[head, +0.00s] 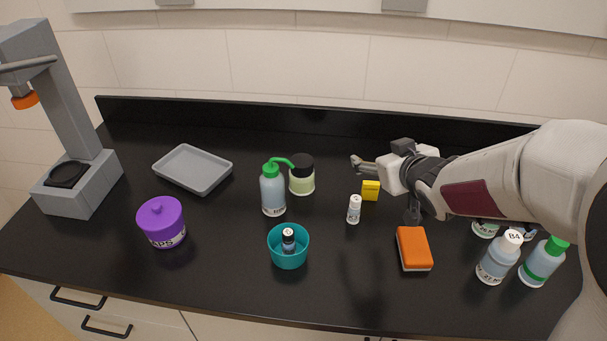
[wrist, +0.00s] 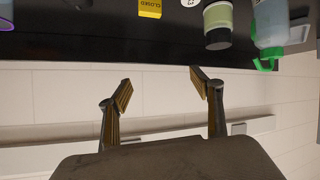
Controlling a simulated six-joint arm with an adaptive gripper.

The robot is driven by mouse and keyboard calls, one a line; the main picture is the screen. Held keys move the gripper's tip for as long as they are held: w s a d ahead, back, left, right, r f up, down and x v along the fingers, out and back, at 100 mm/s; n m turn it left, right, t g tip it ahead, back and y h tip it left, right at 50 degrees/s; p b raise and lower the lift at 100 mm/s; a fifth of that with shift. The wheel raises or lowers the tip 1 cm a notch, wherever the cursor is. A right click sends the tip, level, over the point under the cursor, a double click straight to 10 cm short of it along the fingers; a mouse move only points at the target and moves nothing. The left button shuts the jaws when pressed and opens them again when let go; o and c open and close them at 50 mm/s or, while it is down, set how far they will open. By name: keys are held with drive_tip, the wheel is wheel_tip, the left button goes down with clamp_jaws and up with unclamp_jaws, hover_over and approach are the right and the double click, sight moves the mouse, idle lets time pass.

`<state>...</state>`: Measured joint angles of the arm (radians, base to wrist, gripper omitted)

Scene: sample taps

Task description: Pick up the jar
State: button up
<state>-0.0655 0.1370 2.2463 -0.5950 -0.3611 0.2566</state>
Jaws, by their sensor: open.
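A jar (head: 302,180) with a black lid and pale green body stands upright at the back middle of the bench, just right of a green-capped wash bottle (head: 273,190). In the wrist view the jar (wrist: 218,22) appears upside down at the top, beside the wash bottle (wrist: 268,28). My gripper (head: 385,190) is to the right of the jar, apart from it, and points left. In the wrist view my gripper (wrist: 162,88) has its fingers wide apart with nothing between them.
A yellow block (head: 370,190) and a white vial (head: 354,209) stand between jar and gripper. A teal bowl (head: 275,250) holding a small bottle, a purple lidded tub (head: 162,225), a grey tray (head: 190,170) and an orange sponge-like block (head: 413,247) lie around. Bottles (head: 498,260) stand right.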

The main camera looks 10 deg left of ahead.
drive_tip(key=w+a+f+n+y, duration=0.2)
drive_tip(key=w+a+f+y, duration=0.15)
drive_tip(key=a, duration=0.25)
drive_tip(key=n+g+y, duration=0.1)
drive_tip(key=y, duration=0.2)
approach(305, 163)
drive_tip(key=w+a, duration=0.2)
drive_tip(key=shift+w+a+f, duration=0.1)
drive_tip(key=shift+a+f, duration=0.15)
drive_tip(key=shift+f, duration=0.3)
drive_tip(key=shift+w+a, duration=0.1)
drive_tip(key=shift+x, duration=1.15)
drive_tip(key=shift+x, duration=2.6)
drive_tip(key=shift+w, duration=0.15)
